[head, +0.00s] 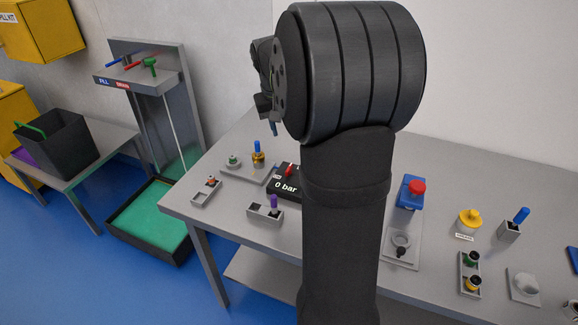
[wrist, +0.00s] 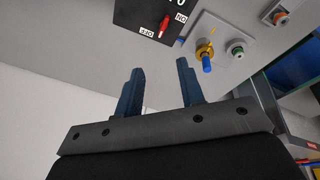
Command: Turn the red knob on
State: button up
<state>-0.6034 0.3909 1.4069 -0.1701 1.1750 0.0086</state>
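The red knob (head: 289,170) sits on a black box (head: 285,188) that reads "0 bar" in the head view; my arm stands close to its right. In the wrist view the red knob (wrist: 164,27) is a narrow lever on the black box (wrist: 138,14), between the labels ON and OFF. I cannot tell for certain which label it points to. My gripper (wrist: 160,84) is open, with two dark blue fingers apart and nothing between them. The knob shows beyond the fingertips, not touching them.
A grey plate with a blue-handled brass valve (head: 257,154) and a green-ringed fitting (head: 233,161) lies left of the box. A holder with a purple-topped part (head: 273,203) stands in front. A red button on a blue box (head: 411,192) stands to the right.

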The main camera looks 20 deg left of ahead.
jog(key=w+f+m, duration=0.1)
jog(key=f+m, duration=0.1)
jog(key=f, duration=0.3)
jog(key=w+f+m+t, duration=0.1)
jog(key=f+m, duration=0.2)
jog(key=f, duration=0.3)
jog(key=w+f+m+t, duration=0.1)
jog(key=f+m, duration=0.1)
jog(key=f, duration=0.4)
jog(key=shift+w+f, duration=0.15)
jog(key=shift+f, duration=0.05)
jog(key=shift+c, duration=0.5)
grip_shut()
